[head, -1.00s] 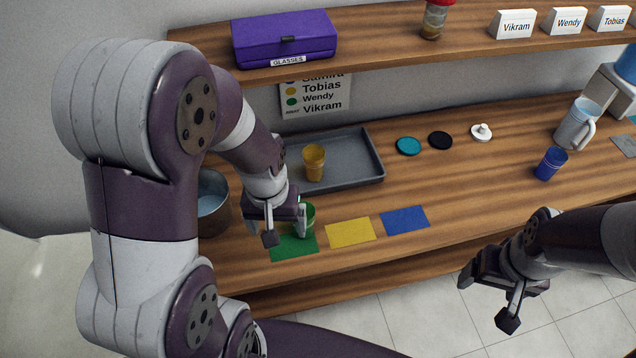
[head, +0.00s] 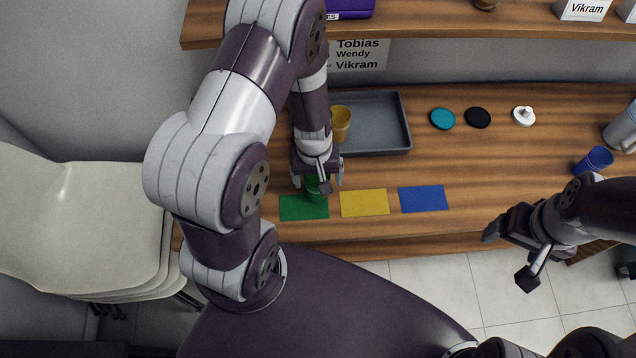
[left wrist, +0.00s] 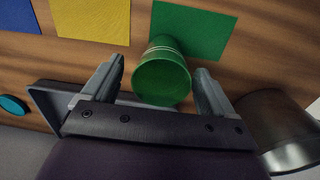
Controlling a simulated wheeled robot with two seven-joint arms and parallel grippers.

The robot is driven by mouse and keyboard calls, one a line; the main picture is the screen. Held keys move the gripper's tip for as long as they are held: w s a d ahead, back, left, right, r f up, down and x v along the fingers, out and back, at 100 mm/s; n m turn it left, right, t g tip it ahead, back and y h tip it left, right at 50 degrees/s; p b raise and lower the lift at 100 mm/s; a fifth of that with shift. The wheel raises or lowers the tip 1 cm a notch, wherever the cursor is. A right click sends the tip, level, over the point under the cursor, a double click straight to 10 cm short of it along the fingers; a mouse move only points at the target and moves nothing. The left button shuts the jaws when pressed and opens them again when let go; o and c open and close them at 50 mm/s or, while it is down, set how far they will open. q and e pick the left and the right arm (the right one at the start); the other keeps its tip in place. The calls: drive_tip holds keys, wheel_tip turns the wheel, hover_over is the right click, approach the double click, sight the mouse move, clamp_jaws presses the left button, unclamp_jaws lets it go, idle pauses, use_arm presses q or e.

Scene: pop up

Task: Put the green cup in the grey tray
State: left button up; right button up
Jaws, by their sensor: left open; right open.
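The green cup (head: 315,192) stands on the wooden counter at the far edge of the green mat, partly hidden by my left gripper (head: 318,183). In the left wrist view the cup (left wrist: 161,78) sits between the two open fingers, with a gap on each side. The grey tray (head: 385,148) lies just behind, holding a yellow cup (head: 341,122), and is partly hidden by my left arm. A tray corner shows in the left wrist view (left wrist: 50,105). My right gripper (head: 510,256) is open and empty, in front of the counter at right.
Green (head: 303,208), yellow (head: 364,203) and blue (head: 423,199) mats line the front edge. Teal (head: 443,118), black (head: 478,117) and white (head: 523,116) lids lie right of the tray. A blue cup (head: 596,160) is farther right. A metal pot (left wrist: 285,130) stands near the left gripper.

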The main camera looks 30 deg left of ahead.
use_arm(q)
drive_tip(key=shift+s+f, duration=0.25)
drive_tip(key=shift+f, duration=0.15)
drive_tip(key=shift+w, duration=0.2)
drive_tip(key=c, duration=0.8)
drive_tip(key=shift+c, duration=1.2)
drive_tip(key=shift+s, duration=0.1)
